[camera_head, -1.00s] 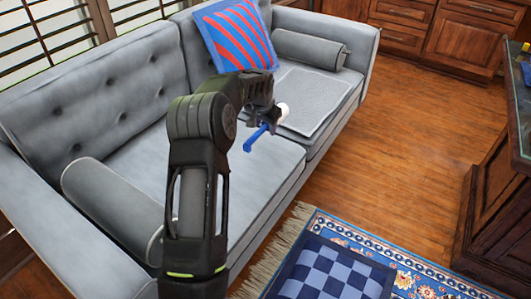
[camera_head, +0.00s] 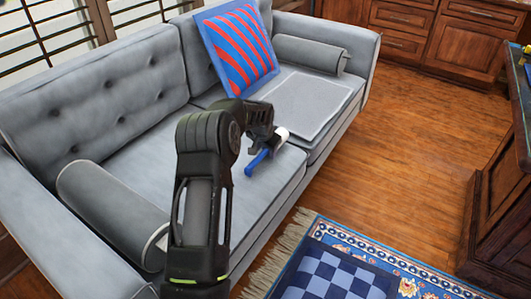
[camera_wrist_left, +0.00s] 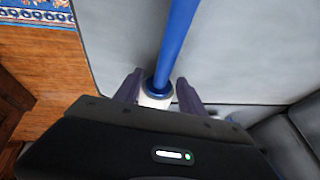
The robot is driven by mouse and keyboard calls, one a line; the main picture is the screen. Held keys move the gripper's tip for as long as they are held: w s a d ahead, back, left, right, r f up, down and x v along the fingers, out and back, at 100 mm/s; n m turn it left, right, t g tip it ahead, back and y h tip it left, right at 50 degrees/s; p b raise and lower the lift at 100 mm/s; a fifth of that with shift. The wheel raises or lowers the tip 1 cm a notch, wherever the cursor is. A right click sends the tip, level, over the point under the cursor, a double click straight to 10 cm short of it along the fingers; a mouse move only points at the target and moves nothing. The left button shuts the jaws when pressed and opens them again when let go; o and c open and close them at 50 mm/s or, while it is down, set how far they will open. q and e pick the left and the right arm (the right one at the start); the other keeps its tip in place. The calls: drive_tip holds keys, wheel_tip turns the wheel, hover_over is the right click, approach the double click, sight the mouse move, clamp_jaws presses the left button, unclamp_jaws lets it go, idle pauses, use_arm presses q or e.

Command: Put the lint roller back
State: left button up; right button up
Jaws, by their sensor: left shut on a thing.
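The lint roller (camera_head: 257,162) has a blue handle and a white roller head (camera_head: 281,135). My left gripper (camera_head: 272,141) is shut on it, over the grey sofa's seat (camera_head: 215,170). In the left wrist view the blue handle (camera_wrist_left: 178,40) points away between the two fingers of my left gripper (camera_wrist_left: 158,90), and the white part sits between them. I cannot tell whether the roller touches the seat. My right gripper is not in view.
A red and blue striped pillow (camera_head: 238,48) leans on the sofa back. A light grey mat (camera_head: 305,103) lies on the far seat. Bolsters (camera_head: 310,54) rest by both armrests. A blue rug (camera_head: 400,270) and a dark wood desk (camera_head: 500,205) are to the right.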

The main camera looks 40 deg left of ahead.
use_arm(q)
drive_tip(key=shift+f, duration=0.2)
drive_tip(key=shift+f, duration=0.1)
drive_tip(key=o, duration=1.3)
drive_tip(key=shift+r, duration=0.4)
drive_tip(key=shift+p+v, duration=1.55)
drive_tip(key=shift+v, duration=4.2)
